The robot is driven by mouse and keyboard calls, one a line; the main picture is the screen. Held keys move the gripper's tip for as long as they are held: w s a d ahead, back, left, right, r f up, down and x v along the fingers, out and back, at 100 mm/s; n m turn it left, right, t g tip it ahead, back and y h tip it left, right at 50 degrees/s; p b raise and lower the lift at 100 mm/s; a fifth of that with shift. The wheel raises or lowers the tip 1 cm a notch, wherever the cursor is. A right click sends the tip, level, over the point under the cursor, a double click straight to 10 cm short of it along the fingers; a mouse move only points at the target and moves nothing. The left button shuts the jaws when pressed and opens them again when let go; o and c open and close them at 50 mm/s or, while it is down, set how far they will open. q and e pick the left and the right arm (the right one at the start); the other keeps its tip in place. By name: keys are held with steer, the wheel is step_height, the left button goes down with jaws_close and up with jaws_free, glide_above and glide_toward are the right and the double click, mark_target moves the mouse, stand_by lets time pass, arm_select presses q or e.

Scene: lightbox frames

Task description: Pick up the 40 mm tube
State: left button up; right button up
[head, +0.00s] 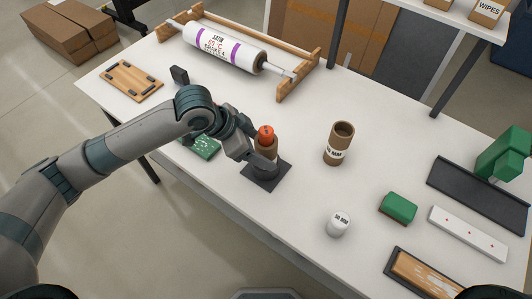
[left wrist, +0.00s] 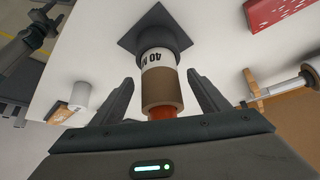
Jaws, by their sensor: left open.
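The 40 mm tube (left wrist: 161,82) is a brown cardboard cylinder with a white label reading "40 M", partly cut off. It stands on a dark square base (left wrist: 155,35), with an orange piece (left wrist: 162,113) at its near end. In the head view the tube (head: 267,153) is partly hidden by my gripper, and its orange top (head: 266,133) shows. My left gripper (left wrist: 160,84) is open, with one finger on each side of the tube. Gaps show between fingers and tube in the left wrist view. In the head view my left gripper (head: 258,157) is at the tube. My right gripper is out of view.
A wider brown tube marked "MM" (head: 341,137) stands to the right. A white "50 MM" cylinder (head: 339,224) is nearer. A green block (head: 398,208) and dark tray (head: 478,195) lie farther right. A large roll on a wooden stand (head: 224,48) is behind.

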arm_select(q)
steer(key=shift+p+x, duration=0.3)
steer(key=shift+x, duration=1.25)
steer(key=shift+a, duration=0.1)
steer(key=c, duration=1.2)
